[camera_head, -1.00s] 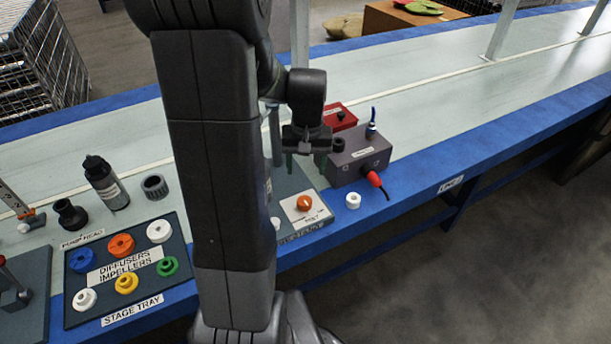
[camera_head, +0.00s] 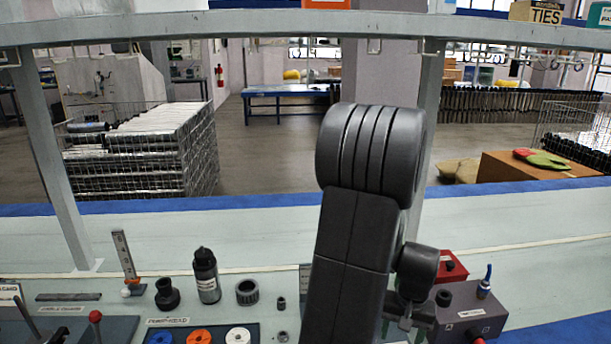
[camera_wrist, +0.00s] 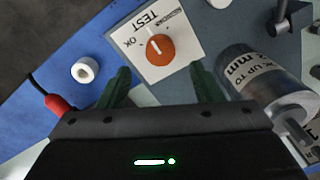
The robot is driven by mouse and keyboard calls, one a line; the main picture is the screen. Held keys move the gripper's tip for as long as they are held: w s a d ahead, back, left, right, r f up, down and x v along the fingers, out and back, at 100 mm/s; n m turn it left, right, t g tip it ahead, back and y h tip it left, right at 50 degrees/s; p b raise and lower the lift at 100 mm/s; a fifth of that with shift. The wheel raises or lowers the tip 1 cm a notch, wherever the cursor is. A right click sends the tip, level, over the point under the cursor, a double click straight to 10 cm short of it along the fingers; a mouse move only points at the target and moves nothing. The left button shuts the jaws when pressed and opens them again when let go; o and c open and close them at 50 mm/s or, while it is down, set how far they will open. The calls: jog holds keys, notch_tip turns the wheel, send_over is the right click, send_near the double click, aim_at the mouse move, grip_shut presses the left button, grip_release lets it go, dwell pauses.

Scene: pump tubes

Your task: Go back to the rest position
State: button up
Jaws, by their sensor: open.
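My gripper shows in the wrist view (camera_wrist: 162,88) with its two green fingertips apart and nothing between them. Beyond the fingertips lies a white TEST plate (camera_wrist: 190,22) with an orange knob (camera_wrist: 160,50) on it. In the head view my arm stands upright right of centre. My wrist hangs beside it, near the grey box (camera_head: 468,309) with a red plug, and the fingertips are hidden or cut off there.
In the head view a black bottle (camera_head: 206,277), a dark ring (camera_head: 247,292) and a red box (camera_head: 451,266) stand on the bench.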

notch_tip(320, 180, down, 7)
jog(key=shift+r+b, duration=0.15)
jog(key=shift+b, duration=0.35)
jog(key=shift+r, duration=0.15)
